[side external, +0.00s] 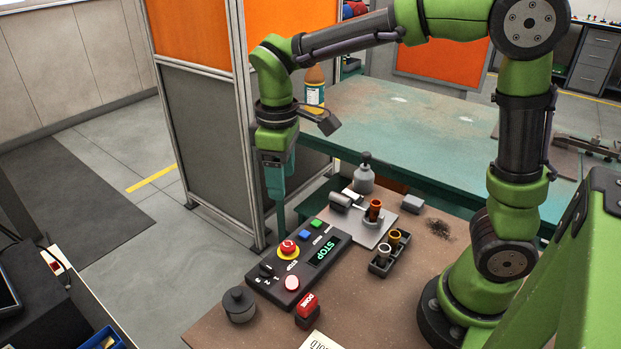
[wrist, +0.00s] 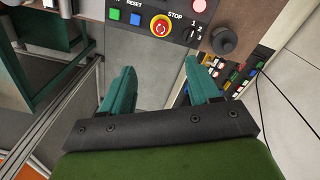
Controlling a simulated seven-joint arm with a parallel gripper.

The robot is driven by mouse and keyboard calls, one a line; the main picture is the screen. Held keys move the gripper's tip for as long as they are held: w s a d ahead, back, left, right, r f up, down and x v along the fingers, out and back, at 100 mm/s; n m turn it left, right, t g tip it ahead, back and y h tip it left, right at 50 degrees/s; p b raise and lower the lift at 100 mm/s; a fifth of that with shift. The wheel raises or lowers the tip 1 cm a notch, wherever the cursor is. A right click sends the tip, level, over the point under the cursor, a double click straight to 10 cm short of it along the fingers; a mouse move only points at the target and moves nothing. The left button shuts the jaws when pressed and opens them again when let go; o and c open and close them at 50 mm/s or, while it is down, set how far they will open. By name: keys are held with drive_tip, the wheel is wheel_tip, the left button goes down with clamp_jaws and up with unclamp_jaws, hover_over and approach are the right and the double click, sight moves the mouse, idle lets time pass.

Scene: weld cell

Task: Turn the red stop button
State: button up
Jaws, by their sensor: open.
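The red stop button (side external: 288,249) is a round red knob on a yellow ring, on the dark control box (side external: 262,284). In the side view my gripper (side external: 279,228) hangs fingers down at the box's far side, close behind the button. Whether a finger touches the box cannot be told.
A green and a blue button and a pale round button (side external: 292,283) sit on the same box. A small fixture plate (side external: 370,236) and a dark holder (side external: 381,268) stand right of the box.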

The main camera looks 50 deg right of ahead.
sight(288, 244)
drive_tip(key=f, duration=1.7)
drive_tip(key=shift+d, duration=0.2)
drive_tip(key=shift+c, duration=0.3)
